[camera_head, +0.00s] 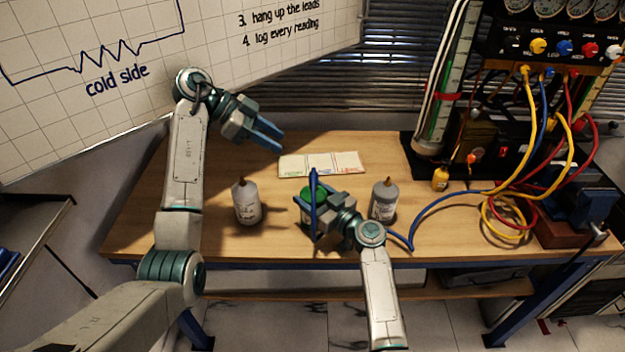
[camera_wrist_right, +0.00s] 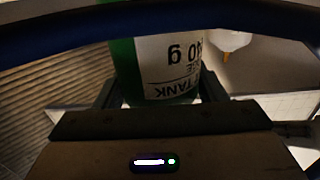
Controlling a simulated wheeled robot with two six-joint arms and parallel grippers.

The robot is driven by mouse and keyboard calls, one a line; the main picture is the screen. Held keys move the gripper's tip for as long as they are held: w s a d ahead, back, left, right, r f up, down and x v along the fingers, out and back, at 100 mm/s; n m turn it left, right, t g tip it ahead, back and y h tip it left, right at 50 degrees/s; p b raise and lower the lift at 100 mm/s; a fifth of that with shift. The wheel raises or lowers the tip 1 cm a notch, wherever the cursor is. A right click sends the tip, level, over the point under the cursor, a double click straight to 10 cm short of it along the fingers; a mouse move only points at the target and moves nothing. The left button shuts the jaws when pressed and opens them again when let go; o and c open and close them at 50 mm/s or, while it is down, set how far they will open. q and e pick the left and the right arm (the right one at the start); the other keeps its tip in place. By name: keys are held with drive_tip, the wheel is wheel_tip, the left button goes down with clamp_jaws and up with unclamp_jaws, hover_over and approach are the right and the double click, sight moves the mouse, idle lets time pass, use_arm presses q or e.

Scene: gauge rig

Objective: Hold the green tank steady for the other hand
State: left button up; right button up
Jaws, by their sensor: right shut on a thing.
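The green tank (camera_head: 309,193) stands near the front middle of the bench, partly hidden by my right gripper. In the right wrist view the tank (camera_wrist_right: 124,68) is upside down in the picture, green with a white label reading "TANK" and "40 g". My right gripper (camera_head: 314,207) is shut on it, with a jaw on either side. A dark blue band (camera_wrist_right: 200,17) arches across the top of that view, in front of the tank. My left gripper (camera_head: 267,134) is open and empty, above the bench to the upper left of the tank.
Grey bottles stand left (camera_head: 247,204) and right (camera_head: 384,201) of the tank. A labelled card (camera_head: 320,164) lies behind it. A blue hose (camera_head: 440,207) runs from the gauge rig (camera_head: 555,45) towards my right wrist.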

idle(0.3)
drive_tip(key=o, duration=1.3)
drive_tip(key=shift+c, duration=0.2)
drive_tip(key=v, duration=1.2)
wheel_tip(320, 180, up, 7)
drive_tip(key=p, duration=0.3)
